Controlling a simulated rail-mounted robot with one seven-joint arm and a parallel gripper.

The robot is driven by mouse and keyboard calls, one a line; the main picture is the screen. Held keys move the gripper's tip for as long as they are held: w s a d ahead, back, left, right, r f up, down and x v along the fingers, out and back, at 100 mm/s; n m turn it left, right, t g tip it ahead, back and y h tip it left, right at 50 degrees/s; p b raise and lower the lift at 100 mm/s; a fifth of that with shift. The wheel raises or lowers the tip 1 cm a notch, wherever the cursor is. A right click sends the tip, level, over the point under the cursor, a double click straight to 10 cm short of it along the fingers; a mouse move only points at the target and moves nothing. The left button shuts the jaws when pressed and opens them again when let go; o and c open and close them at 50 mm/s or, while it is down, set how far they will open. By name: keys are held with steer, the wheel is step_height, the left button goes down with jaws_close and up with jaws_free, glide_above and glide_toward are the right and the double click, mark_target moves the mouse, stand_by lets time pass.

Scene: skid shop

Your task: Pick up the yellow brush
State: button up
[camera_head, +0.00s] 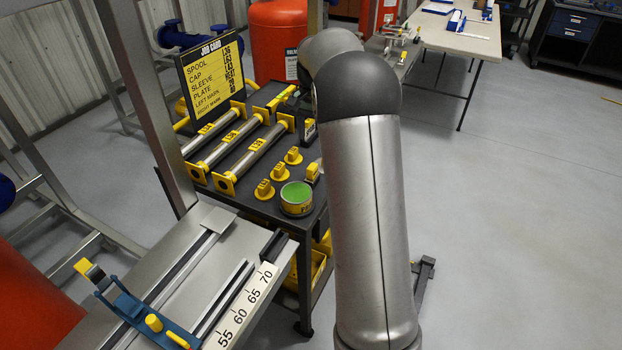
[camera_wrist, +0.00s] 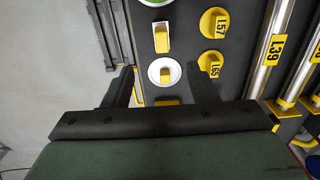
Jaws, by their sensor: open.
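A small yellow block-like piece with a pale end (camera_wrist: 161,36), which looks like the yellow brush, lies on the dark cart top in the wrist view. It also shows in the head view as a small yellow piece (camera_head: 312,173), just left of my arm. My gripper (camera_wrist: 163,76) is open, with its two dark fingers spread apart and nothing visibly held. A white round piece with a yellow centre (camera_wrist: 162,71) shows between the fingertips. The yellow block is beyond the fingertips, higher in the picture. My arm hides the gripper in the head view.
A green-topped pot (camera_head: 296,198) stands close to the yellow block. Yellow caps (camera_head: 264,190) stand beside them, including one marked L57 (camera_wrist: 214,22). Steel spools (camera_head: 235,145) lie further left. A job card board (camera_head: 211,77) stands at the cart's back.

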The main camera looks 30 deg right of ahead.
mark_target(312, 175)
step_height(312, 175, down, 10)
steer(key=shift+r, duration=0.1)
steer(key=shift+w+a+f+p, duration=0.1)
steer(key=shift+f+p, duration=0.25)
steer(key=shift+f, duration=1)
steer(key=shift+a+f+p, duration=0.1)
steer(key=shift+f+p, duration=0.25)
steer(key=shift+f, duration=0.95)
steer(key=shift+d, duration=0.1)
steer(key=c, duration=1.1)
